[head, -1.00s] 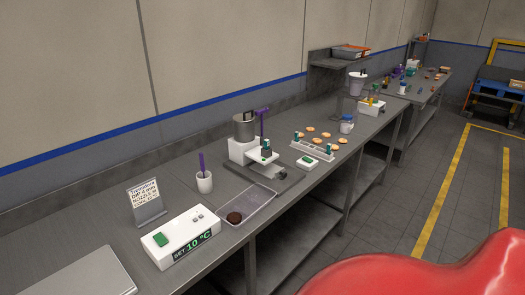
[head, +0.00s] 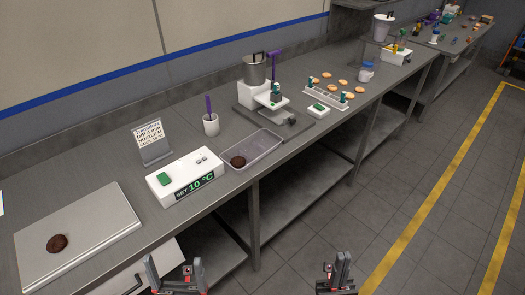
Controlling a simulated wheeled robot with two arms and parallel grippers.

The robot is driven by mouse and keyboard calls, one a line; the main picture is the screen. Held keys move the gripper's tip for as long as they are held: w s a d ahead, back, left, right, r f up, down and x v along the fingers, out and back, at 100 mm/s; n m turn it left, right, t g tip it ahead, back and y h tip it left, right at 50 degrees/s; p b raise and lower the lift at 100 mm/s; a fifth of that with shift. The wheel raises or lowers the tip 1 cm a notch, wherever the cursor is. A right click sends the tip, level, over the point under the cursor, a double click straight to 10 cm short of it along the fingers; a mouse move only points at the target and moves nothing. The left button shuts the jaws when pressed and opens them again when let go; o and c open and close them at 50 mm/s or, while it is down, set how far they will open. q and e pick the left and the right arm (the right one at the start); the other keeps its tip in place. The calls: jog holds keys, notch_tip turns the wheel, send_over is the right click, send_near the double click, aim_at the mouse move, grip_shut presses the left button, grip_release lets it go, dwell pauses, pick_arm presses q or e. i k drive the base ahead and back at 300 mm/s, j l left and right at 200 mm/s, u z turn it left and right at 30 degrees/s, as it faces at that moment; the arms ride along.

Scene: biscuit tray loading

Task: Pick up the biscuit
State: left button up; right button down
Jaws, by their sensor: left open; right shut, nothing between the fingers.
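A dark brown round biscuit (head: 238,161) lies in the near left corner of a clear shallow tray (head: 268,144). Another dark brown round piece (head: 57,243) lies on a pale metal plate (head: 105,232) at the left. Several light tan biscuits (head: 328,82) lie on the bench further right. My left gripper (head: 175,270) is open and empty at the bottom edge, in front of the bench. My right gripper (head: 337,270) is shut and empty at the bottom, further right. Both are apart from every biscuit.
A white box reading 10 °C (head: 184,178) stands between plate and tray. A sign (head: 151,143), a cup with a purple-handled tool (head: 211,125) and a white machine with a metal pot (head: 255,85) stand behind. The floor (head: 330,215) right of the bench is clear.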

aim_at(57, 244)
jog(key=u, duration=1.65)
jog(key=l+z, duration=0.25)
jog(key=l, duration=0.45)
